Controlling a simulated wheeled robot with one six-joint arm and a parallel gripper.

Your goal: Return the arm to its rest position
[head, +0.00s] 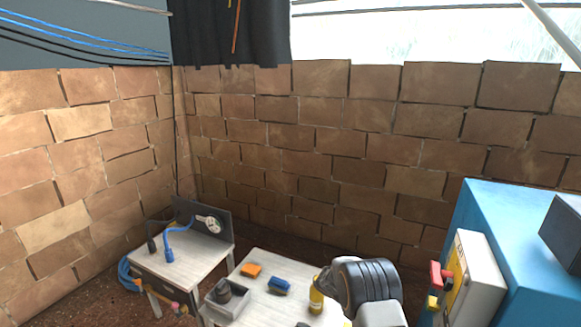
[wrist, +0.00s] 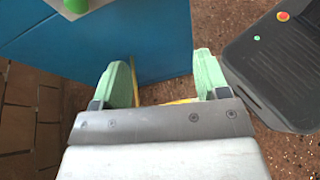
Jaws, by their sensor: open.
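My gripper (wrist: 166,84) shows in the wrist view with its two green-padded fingers spread apart. Nothing is held between them. Beyond the fingers are the blue cabinet side and the brown floor. In the head view my arm rises at the lower right, in front of the light table (head: 262,268); the fingers cannot be made out there.
The table bears an orange block (head: 251,270), a blue block (head: 279,286), a grey tray (head: 226,300) and a yellow bottle (head: 316,297) beside my arm. A second table (head: 190,255) holds blue and black plugs. A blue cabinet (head: 510,225) stands right. Brick walls close the back.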

